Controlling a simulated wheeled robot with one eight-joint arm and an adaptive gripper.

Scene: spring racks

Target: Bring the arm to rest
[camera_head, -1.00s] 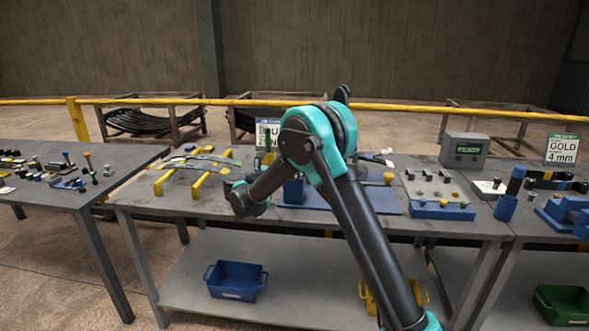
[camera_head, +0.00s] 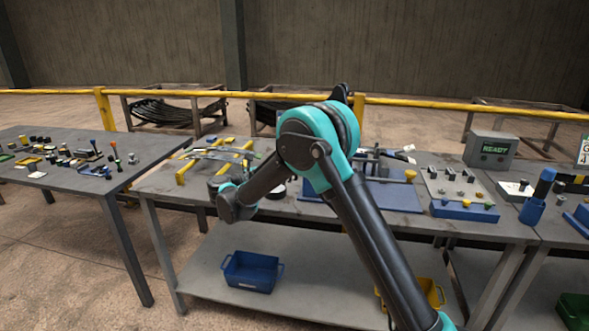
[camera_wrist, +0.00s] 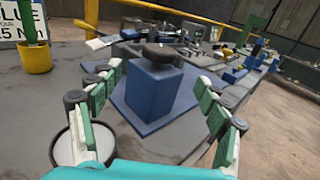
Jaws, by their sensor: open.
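My arm (camera_head: 360,230) is black and teal; it rises from the bottom right to a teal elbow (camera_head: 325,145), then bends down left over the middle table. In the head view my gripper cannot be made out clearly. In the wrist view my gripper (camera_wrist: 158,82) is open, with its green and grey fingers spread to left and right. A blue block with a dark top (camera_wrist: 155,88) stands on a blue plate beyond and between the fingers. Nothing is held, and I cannot tell whether a finger touches anything.
The middle table (camera_head: 415,228) carries yellow rails (camera_head: 183,172), a blue fixture and a display box (camera_head: 490,150) reading READY. A left table (camera_head: 75,190) holds many small parts. A blue bin (camera_head: 252,272) and a yellow bin (camera_head: 430,292) sit on the lower shelf. A yellow railing (camera_head: 430,103) runs behind.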

